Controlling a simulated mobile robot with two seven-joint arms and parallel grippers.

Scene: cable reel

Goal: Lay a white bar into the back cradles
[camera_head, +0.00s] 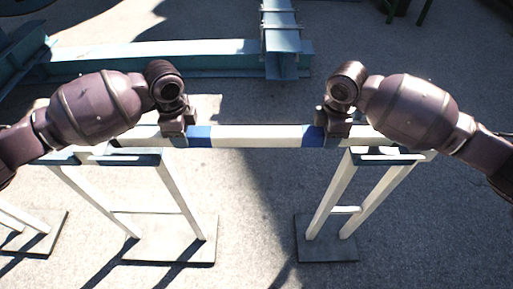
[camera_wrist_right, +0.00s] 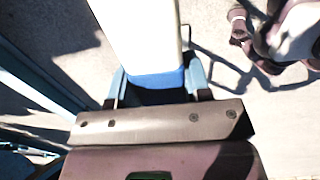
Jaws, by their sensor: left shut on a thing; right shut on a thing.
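A long white bar (camera_head: 255,136) with blue bands runs level across the middle of the head view. My left gripper (camera_head: 178,137) is shut on it near the left blue band. My right gripper (camera_head: 333,137) is shut on it near the right blue band. In the right wrist view the white bar (camera_wrist_right: 138,35) runs between the fingers, with a blue band close to the gripper. Two white trestle stands, the left one (camera_head: 180,200) and the right one (camera_head: 328,200), are near the bar's ends. I cannot tell whether the bar touches their tops.
Dark base plates (camera_head: 325,252) lie under the stands. Part of another stand (camera_head: 30,228) shows at the lower left. Teal steel beams (camera_head: 160,60) lie on the ground beyond the bar. The ground between the two stands is clear.

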